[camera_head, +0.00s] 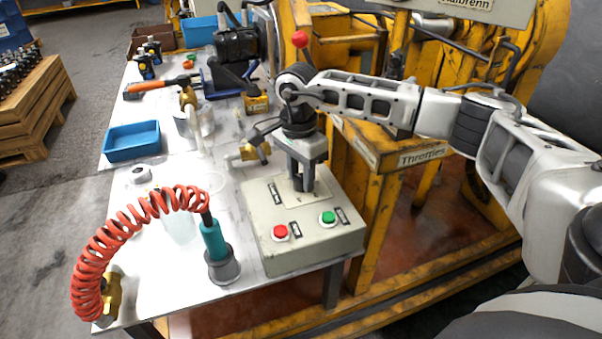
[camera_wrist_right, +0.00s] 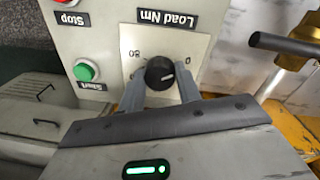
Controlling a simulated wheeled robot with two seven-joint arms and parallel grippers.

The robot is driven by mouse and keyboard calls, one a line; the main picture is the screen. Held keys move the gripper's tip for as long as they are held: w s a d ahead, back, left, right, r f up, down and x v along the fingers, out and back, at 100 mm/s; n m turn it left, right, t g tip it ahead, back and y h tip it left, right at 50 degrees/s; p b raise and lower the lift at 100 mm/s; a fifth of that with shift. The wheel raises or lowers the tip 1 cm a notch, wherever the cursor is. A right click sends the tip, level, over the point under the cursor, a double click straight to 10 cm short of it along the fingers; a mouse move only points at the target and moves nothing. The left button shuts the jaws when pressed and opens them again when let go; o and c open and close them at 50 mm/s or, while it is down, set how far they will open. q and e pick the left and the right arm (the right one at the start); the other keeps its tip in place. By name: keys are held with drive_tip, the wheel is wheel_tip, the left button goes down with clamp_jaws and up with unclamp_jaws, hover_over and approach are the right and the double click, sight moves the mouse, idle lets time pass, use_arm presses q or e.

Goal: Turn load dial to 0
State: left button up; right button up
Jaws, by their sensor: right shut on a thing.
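The load dial (camera_wrist_right: 159,73) is a black round knob on a white plate (camera_wrist_right: 205,45) labelled "Load Nm", upside down in the right wrist view. The scale shows "80" to the left and "0" to the right. A pale pointer mark on the knob lies on its right side. My right gripper (camera_wrist_right: 160,90) is shut on the dial, one finger on each side. In the head view, my right gripper (camera_head: 303,183) points down onto the control box (camera_head: 315,250) and hides the dial. My left gripper is not in view.
The box also carries a red stop button (camera_head: 280,232) and a green start button (camera_head: 328,217). A teal tool (camera_head: 213,240) with a red coiled hose (camera_head: 130,225) stands left of it. A blue bin (camera_head: 132,140) and a yellow machine frame (camera_head: 375,190) are nearby.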

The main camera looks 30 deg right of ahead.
sight(298, 175)
drive_tip(key=o, duration=1)
drive_tip(key=shift+c, duration=0.2)
wheel_tip(298, 175, up, 16)
drive_tip(key=shift+w, duration=0.45)
